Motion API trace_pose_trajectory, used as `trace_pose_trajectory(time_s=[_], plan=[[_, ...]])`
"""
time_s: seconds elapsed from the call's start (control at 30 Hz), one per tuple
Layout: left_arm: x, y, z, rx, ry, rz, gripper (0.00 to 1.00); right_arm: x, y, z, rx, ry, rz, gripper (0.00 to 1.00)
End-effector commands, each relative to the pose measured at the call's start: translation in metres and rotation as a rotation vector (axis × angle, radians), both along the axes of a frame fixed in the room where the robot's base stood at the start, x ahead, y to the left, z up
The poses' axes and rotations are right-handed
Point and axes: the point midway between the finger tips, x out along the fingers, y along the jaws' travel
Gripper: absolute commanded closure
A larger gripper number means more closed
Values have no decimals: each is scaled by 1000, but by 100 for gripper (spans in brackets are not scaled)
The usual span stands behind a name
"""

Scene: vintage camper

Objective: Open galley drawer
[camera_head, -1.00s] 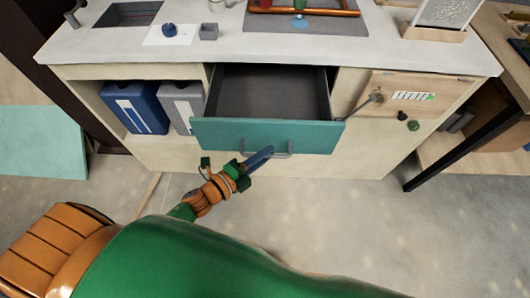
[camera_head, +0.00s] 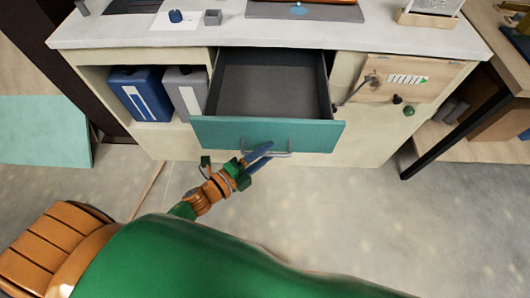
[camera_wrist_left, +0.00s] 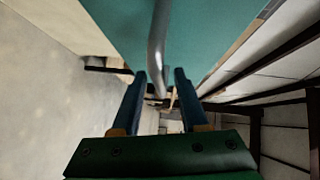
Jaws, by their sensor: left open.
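The galley drawer (camera_head: 230,132) has a teal front and stands well out of the cabinet. Its grey inside is bare. The drawer's metal bar handle (camera_head: 280,154) is on the front's lower middle; in the left wrist view the handle (camera_wrist_left: 158,40) curves down toward the space between my fingertips. My left gripper (camera_head: 259,155) is at the handle's left part, with its blue fingers spread. In the left wrist view the left gripper (camera_wrist_left: 158,78) is open with a gap between the fingers; whether they touch the bar is unclear. My right gripper is not in view.
The white countertop (camera_head: 130,32) runs above the drawer. A wooden panel with a lever (camera_head: 400,80) is at right, near a dark-legged table (camera_head: 465,130). The floor in front is clear.

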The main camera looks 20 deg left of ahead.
Motion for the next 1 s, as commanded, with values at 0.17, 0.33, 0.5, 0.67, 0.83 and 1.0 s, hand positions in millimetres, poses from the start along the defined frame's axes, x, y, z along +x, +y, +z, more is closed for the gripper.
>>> trace_pose_trajectory(time_s=[0.17, 0.33, 0.5, 0.67, 0.83, 1.0], plan=[[-4, 2, 0, 0, 2, 0, 56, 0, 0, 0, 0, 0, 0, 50], [-35, 19, 3, 0, 4, 0, 56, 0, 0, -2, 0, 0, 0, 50], [-58, 33, 8, 0, 2, 1, 56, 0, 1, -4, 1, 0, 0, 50], [-61, 35, 10, 0, -1, 0, 56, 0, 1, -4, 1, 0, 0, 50], [-61, 35, 10, 0, -1, 0, 56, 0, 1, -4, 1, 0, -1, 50], [-61, 35, 10, 0, 0, 0, 56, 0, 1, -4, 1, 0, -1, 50]])
